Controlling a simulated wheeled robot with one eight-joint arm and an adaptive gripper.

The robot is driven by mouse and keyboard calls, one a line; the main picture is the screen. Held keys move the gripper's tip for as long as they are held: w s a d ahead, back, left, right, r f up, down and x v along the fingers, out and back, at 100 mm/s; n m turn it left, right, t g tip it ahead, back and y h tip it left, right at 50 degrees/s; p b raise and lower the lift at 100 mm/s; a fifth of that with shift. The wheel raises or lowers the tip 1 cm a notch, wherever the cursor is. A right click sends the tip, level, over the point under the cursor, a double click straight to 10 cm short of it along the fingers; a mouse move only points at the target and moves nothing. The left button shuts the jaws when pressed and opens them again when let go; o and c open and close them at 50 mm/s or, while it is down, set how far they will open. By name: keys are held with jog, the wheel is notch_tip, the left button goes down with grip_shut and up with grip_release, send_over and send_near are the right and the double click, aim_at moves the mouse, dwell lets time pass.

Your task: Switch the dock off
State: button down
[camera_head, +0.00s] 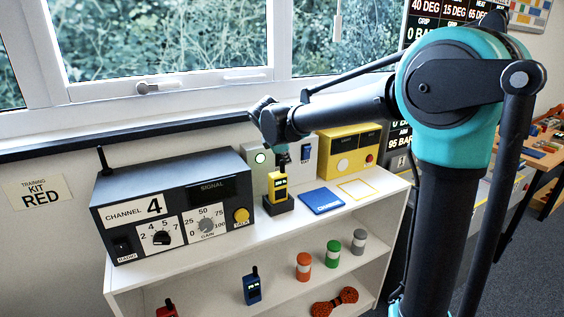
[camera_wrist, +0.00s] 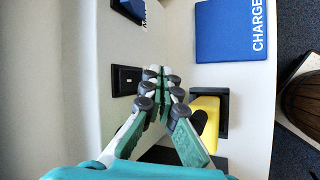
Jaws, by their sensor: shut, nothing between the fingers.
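The dock (camera_head: 278,205) is a small black stand on the white shelf top, with a yellow handheld radio (camera_head: 279,186) upright in it. In the wrist view the yellow radio (camera_wrist: 205,116) and the dock's dark edge (camera_wrist: 224,112) lie right of my fingers. A black switch plate (camera_wrist: 127,80) is on the wall side, just left of my fingertips. My gripper (camera_wrist: 161,72) is shut and empty, pointing at the wall area behind the dock; it also shows in the head view (camera_head: 281,156). I cannot tell whether it touches the switch.
A grey radio console (camera_head: 175,205), a yellow box (camera_head: 347,150) and a blue CHARGE pad (camera_head: 322,200) flank the dock. The window sill (camera_head: 150,125) runs above.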

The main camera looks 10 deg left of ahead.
jog(key=shift+w+a+f, duration=0.4)
jog(key=shift+w, duration=0.25)
dwell(1.1)
jog(key=shift+w+a+f, duration=0.2)
jog(key=shift+w, duration=0.1)
jog(key=shift+w+a+f, duration=0.15)
jog(key=shift+w, duration=0.05)
dwell(0.7)
dwell(0.3)
jog(key=shift+s+d+r, duration=0.4)
jog(key=shift+s, duration=0.15)
jog(key=shift+s+d+r, duration=0.4)
jog(key=shift+s, duration=0.2)
jog(key=shift+s+d+r, duration=0.35)
jog(key=shift+s+d, duration=0.05)
jog(key=shift+s, duration=0.25)
jog(key=shift+s+d+r, duration=0.4)
jog(key=shift+s, duration=0.2)
